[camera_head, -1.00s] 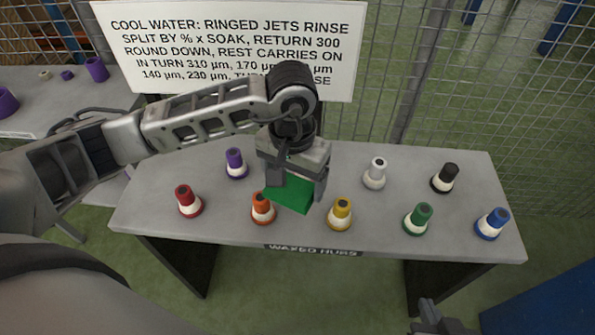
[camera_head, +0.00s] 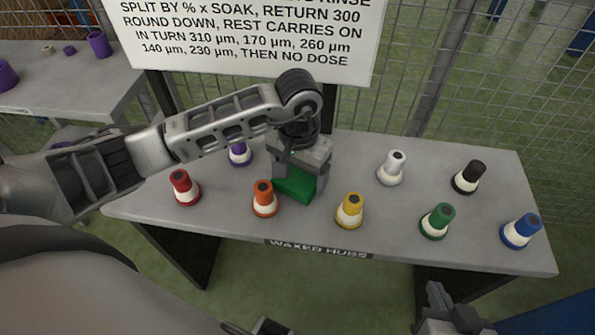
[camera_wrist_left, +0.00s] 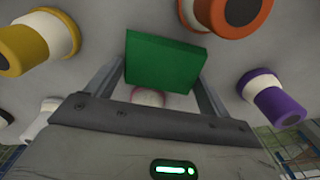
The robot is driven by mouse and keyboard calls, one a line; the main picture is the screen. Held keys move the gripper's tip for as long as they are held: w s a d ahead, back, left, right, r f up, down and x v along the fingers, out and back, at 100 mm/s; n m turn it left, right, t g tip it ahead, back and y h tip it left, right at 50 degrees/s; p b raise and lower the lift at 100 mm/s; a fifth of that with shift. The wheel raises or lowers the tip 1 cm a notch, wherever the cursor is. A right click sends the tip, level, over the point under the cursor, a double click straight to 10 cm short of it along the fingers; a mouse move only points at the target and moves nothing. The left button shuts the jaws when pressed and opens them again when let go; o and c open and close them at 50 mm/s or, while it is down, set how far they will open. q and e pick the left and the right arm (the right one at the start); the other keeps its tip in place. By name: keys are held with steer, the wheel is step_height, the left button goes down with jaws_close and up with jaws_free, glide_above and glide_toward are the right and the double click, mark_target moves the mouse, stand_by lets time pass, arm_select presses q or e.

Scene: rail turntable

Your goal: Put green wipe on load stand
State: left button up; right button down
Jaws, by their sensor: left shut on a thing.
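The green wipe (camera_head: 294,186) is a flat green block, held between the fingers of my left gripper (camera_head: 300,176) over the middle of the grey table. In the left wrist view the wipe (camera_wrist_left: 165,62) sits between the two finger plates, and the gripper (camera_wrist_left: 155,85) is shut on it. Whether the wipe touches the tabletop is unclear. A pale pinkish round thing (camera_wrist_left: 148,97) shows partly behind the wipe there. My right gripper (camera_head: 447,310) is at the bottom edge, partly cut off, away from the table. I cannot make out anything marked as the load stand.
Coloured hubs stand around the wipe: purple (camera_head: 240,153), red (camera_head: 184,188), orange (camera_head: 264,199), yellow (camera_head: 350,211), white (camera_head: 392,168), black (camera_head: 467,177), green (camera_head: 437,221) and blue (camera_head: 520,231). The table (camera_head: 350,150) is labelled "WAXED HUBS". A sign (camera_head: 250,45) and mesh fence (camera_head: 480,90) are behind.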

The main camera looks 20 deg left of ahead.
arm_select(q)
steer(key=shift+f, duration=0.2)
steer(key=o, duration=1)
steer(key=shift+c, duration=0.2)
steer(key=shift+r, duration=0.15)
